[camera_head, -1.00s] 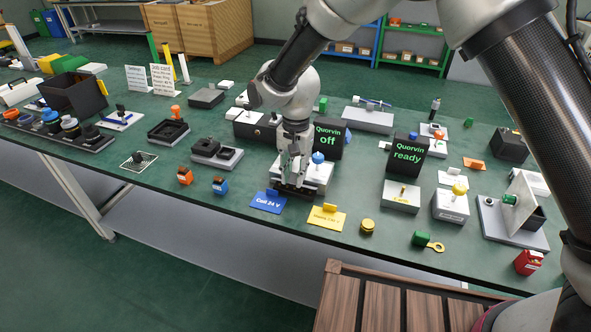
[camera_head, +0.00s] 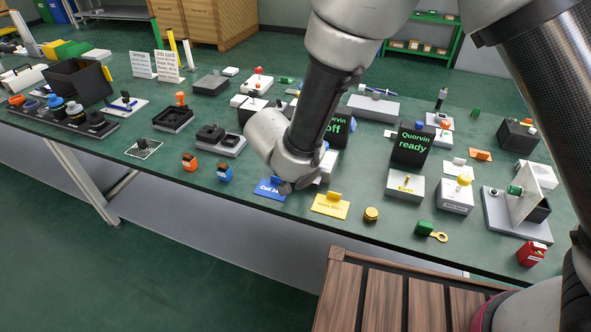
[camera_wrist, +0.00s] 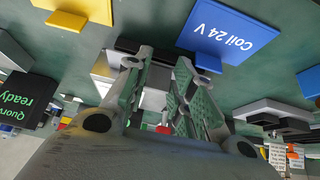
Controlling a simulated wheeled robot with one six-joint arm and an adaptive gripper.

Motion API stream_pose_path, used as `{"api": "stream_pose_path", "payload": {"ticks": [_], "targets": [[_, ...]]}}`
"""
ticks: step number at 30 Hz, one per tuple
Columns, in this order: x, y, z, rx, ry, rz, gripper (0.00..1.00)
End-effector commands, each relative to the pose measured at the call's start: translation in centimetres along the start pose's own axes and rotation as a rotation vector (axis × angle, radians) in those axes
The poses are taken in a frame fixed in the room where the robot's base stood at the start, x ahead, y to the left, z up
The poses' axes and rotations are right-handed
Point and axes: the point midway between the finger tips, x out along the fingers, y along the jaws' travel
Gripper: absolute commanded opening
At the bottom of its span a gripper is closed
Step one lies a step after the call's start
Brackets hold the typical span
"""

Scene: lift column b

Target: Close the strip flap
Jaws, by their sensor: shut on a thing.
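My gripper (camera_wrist: 166,56) shows in the wrist view with its two fingers a small gap apart, closed on a thin dark part that I take for the strip flap (camera_wrist: 160,53). Their tips are at the dark front edge of a small pale device, just behind the blue "Coil 24 V" sign (camera_wrist: 228,34). The fingers hide most of the flap, so its angle cannot be told. In the head view my arm's wrist covers the gripper and most of the device; a pale part of it (camera_head: 328,165) shows beside the wrist.
The blue sign (camera_head: 270,188) and a yellow sign (camera_head: 331,206) stand close in front. The "Quorvin Off" display (camera_head: 341,128) is close behind, partly hidden. Orange (camera_head: 189,162) and blue (camera_head: 224,173) small blocks stand to the left, a yellow knob (camera_head: 371,215) to the right.

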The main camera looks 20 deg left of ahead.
Motion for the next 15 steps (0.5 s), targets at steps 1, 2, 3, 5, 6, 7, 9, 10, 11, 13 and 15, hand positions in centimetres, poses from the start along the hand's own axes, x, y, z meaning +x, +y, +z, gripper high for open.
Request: {"api": "stream_pose_path", "payload": {"ticks": [1,2,3,5,6,7,9,10,11,13,15], "targets": [[0.06,0.02,0.12,-0.001,0.010,0.001,0.01],[0.07,0.00,0.15,-0.002,0.017,0.000,0.01],[0.09,0.01,0.16,0.000,0.025,0.001,0.01],[0.08,-0.02,0.13,0.000,0.033,0.000,0.01],[0.07,-0.02,0.10,0.000,0.032,0.000,0.01],[0.08,-0.02,0.10,0.001,0.032,0.000,0.01],[0.08,-0.02,0.08,0.001,0.032,0.000,0.01],[0.08,-0.02,0.08,0.001,0.032,0.000,0.30],[0.08,-0.02,0.08,0.001,0.031,0.000,0.36],[0.08,-0.02,0.07,0.001,0.031,0.000,0.46],[0.08,-0.01,0.07,0.001,0.031,0.001,0.46]]}}
